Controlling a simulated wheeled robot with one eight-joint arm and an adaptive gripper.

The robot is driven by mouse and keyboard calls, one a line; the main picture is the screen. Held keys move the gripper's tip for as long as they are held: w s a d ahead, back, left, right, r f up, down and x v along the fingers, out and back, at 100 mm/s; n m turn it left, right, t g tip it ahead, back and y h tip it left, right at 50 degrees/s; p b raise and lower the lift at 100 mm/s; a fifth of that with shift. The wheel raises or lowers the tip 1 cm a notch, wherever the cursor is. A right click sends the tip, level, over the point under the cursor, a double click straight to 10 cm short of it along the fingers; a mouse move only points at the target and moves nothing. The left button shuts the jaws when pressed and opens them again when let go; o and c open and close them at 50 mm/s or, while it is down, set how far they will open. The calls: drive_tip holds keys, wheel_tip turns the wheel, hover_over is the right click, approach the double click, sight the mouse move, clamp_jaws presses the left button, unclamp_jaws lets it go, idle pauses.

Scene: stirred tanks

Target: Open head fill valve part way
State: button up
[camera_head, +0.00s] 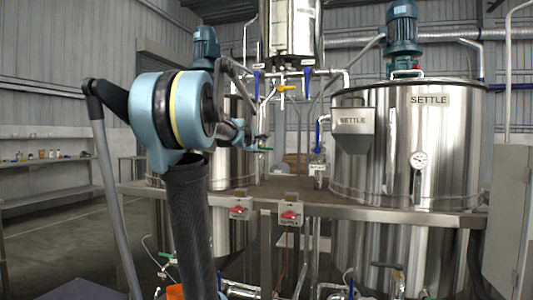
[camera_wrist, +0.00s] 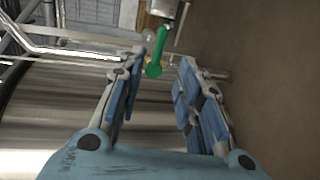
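A green valve handle (camera_wrist: 155,58) shows at the upper middle of the wrist view, hanging from a metal fitting (camera_wrist: 163,8). My gripper (camera_wrist: 160,75) is open, with its blue-padded fingers on either side of the handle's rounded lower end. I see no clear contact. In the head view, a small green handle (camera_head: 265,148) shows just right of my gripper, which is partly hidden by my arm. I cannot read a label marking the head fill valve. The steel head tank (camera_head: 291,28) stands above, with a yellow handle (camera_head: 286,88) below it.
Another steel tank (camera_head: 232,150) stands behind my arm. Blue handles (camera_head: 307,80) and pipes crowd the middle. Two red switches (camera_head: 290,214) sit on the platform's front edge.

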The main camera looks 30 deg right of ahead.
sight(267, 149)
drive_tip(key=x, duration=1.3)
drive_tip(key=shift+w+d+f, duration=0.1)
drive_tip(key=shift+w, duration=0.05)
clamp_jaws()
